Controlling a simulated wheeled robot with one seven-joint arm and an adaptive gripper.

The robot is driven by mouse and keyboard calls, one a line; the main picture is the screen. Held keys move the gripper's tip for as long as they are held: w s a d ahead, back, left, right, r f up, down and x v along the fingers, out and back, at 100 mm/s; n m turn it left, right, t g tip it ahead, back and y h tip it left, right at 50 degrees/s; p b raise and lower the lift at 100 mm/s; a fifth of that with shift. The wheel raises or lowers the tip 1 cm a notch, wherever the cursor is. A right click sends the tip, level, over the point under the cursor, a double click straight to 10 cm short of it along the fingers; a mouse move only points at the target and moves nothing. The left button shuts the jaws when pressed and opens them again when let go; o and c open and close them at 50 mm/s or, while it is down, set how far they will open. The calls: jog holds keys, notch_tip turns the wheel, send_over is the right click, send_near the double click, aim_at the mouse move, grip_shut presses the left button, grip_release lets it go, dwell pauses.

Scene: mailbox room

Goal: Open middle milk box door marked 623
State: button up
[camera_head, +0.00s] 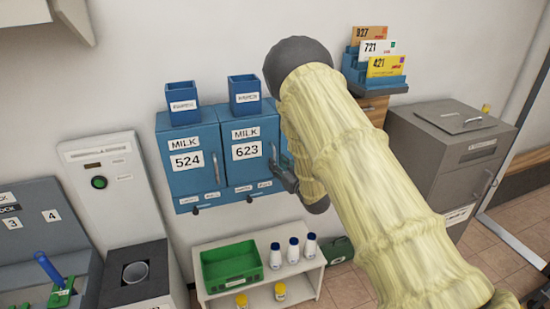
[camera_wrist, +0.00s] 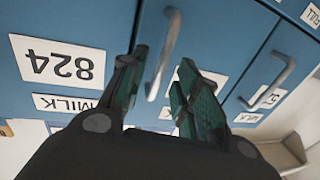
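The blue middle milk box door marked 623 (camera_head: 250,175) is closed in the head view, with a metal handle at its right edge. My gripper (camera_head: 281,172) is beside that edge, partly hidden by my arm. In the wrist view, which is upside down, my open gripper (camera_wrist: 160,70) has a finger on each side of a metal handle (camera_wrist: 166,50), with gaps visible. The finger at right covers much of this door's number label. The door marked 824 (camera_wrist: 25,20) is on the left there; in the head view my arm hides it.
The closed door marked 524 (camera_head: 193,183) is left of 623, and its handle (camera_wrist: 270,82) shows in the wrist view. Blue bins (camera_head: 182,103) stand on top. Below is a white shelf (camera_head: 265,293) with a green crate and bottles. A grey cabinet (camera_head: 425,135) stands right.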

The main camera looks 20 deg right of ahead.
aim_at(254, 156)
jog(key=shift+p+x, duration=0.4)
jog(key=shift+x, duration=1.35)
grip_shut()
